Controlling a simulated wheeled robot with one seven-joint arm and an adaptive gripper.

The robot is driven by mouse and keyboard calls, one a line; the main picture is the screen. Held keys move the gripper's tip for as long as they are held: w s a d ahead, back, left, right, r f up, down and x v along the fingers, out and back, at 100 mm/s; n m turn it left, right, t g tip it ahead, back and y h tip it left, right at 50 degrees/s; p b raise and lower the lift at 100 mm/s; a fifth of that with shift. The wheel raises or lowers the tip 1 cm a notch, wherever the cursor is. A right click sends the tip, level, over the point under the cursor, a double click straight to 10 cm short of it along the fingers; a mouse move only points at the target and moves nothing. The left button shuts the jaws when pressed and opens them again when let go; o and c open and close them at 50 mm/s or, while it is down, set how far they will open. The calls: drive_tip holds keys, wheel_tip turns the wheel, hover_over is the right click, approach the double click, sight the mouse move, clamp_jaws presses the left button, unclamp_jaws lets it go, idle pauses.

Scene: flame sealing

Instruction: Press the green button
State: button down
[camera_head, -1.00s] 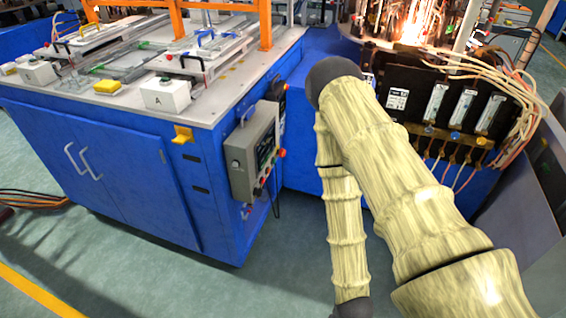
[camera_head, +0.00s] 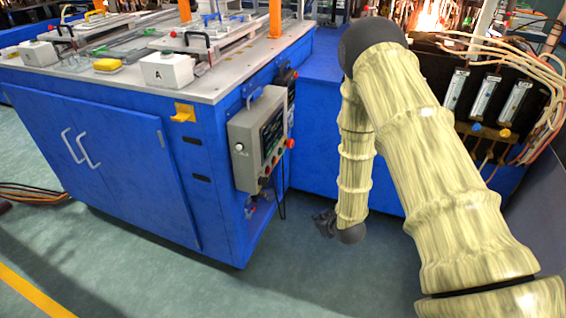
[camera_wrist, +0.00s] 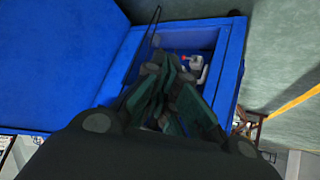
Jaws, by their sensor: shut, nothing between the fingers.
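A grey control box (camera_head: 258,138) with a dark screen is mounted on the side of the blue cabinet. Small buttons line its lower front edge, and a red knob (camera_head: 290,143) sticks out at its right. I cannot make out which button is green. My gripper (camera_head: 322,222) hangs low, to the right of and below the control box, apart from it. In the wrist view my gripper (camera_wrist: 172,82) is shut and empty, in front of a blue cabinet opening. The control box cannot be made out there.
The blue cabinet (camera_head: 120,165) with its worktop stands at the left. A small white box marked A (camera_head: 166,72) stands on the worktop. Bundled cables and a black panel are at the right. The floor (camera_head: 130,255) in front is clear.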

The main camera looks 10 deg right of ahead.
sight(281, 152)
drive_tip(key=w+d+r+n+t+b, duration=0.1)
drive_tip(key=w+r+b, duration=0.1)
drive_tip(key=w, duration=0.4)
drive_tip(key=w+d+r+n+t+y+b, duration=0.1)
drive_tip(key=w+r+t+b, duration=0.1)
drive_tip(key=w+r, duration=0.3)
drive_tip(key=w+d+r+n+t+y+b, duration=0.1)
drive_tip(key=w+d+r+n+t+b, duration=0.1)
drive_tip(key=w, duration=0.6)
drive_tip(key=shift+w+r+b, duration=0.15)
drive_tip(key=shift+r+b, duration=0.15)
drive_tip(key=shift+r, duration=0.55)
drive_tip(key=shift+a, duration=0.1)
drive_tip(key=w+a+b, duration=0.1)
drive_tip(key=w+a, duration=0.3)
drive_tip(key=a, duration=0.3)
drive_tip(key=shift+w+a+b, duration=0.15)
drive_tip(key=shift+w+b, duration=0.25)
drive_tip(key=shift+w+a, duration=0.15)
drive_tip(key=shift+w+a, duration=0.1)
drive_tip(key=shift+a, duration=0.1)
